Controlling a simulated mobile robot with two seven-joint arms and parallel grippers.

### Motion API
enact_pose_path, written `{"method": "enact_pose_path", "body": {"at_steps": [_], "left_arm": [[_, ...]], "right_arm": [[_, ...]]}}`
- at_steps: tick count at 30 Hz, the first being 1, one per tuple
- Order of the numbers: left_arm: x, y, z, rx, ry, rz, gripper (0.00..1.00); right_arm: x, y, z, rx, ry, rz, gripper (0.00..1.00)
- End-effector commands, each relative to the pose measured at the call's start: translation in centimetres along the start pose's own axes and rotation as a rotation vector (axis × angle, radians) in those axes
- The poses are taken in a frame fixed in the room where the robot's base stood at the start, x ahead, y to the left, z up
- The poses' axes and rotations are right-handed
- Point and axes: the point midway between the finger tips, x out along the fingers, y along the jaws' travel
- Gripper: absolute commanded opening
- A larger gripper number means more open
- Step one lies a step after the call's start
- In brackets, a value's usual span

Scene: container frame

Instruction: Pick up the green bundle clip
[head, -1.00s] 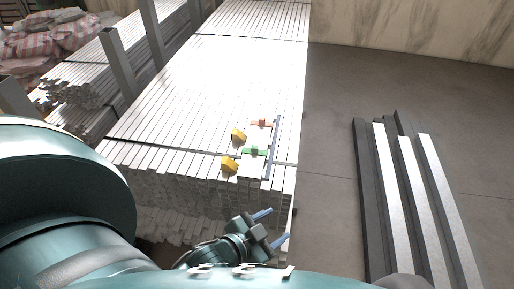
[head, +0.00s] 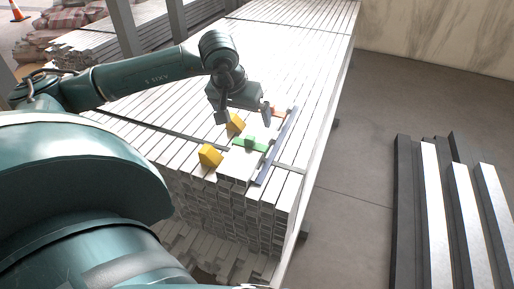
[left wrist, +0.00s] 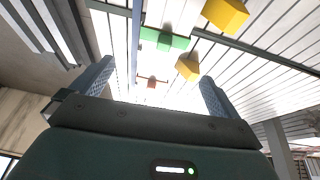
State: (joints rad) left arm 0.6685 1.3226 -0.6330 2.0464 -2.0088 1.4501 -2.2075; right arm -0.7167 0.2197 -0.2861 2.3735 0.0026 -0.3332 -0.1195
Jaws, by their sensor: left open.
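The green bundle clip (head: 250,142) lies on top of the white stack of bars, near its front end, between a yellow block and a dark blue strip. It also shows in the left wrist view (left wrist: 163,40) at the top, beyond the fingertips. My left gripper (head: 245,117) is above the stack, just behind the green clip in the head view. Its jaws are open, with the fingers (left wrist: 155,85) wide apart and nothing between them. An orange clip (head: 279,112) lies behind the green one, partly hidden by my left gripper. My right gripper does not show.
Two yellow blocks (head: 210,156) stand left of the clips. A dark blue strip (head: 276,145) runs along their right side. The stack (head: 300,60) drops off at its front and right edges. Grey beams (head: 433,200) lie on the floor at right.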

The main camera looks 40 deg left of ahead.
Motion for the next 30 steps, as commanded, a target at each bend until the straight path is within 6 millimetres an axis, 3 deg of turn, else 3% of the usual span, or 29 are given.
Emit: {"method": "enact_pose_path", "body": {"at_steps": [3,12,19,25,30], "left_arm": [[1.3,-0.8,-0.2,0.02,0.011,-0.032,1.0],[6.7,-0.8,-0.2,0.018,0.009,-0.027,1.0],[8.3,-0.8,-0.2,0.017,0.009,-0.027,1.0],[11.4,-0.7,0.1,0.017,0.008,-0.025,1.0],[12.9,-0.8,0.0,0.016,0.01,-0.025,1.0]], "right_arm": [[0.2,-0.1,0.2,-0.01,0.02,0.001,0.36],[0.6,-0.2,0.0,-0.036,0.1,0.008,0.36],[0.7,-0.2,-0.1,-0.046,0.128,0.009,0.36],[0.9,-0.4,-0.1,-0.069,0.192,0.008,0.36],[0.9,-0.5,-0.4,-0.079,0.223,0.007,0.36]]}}
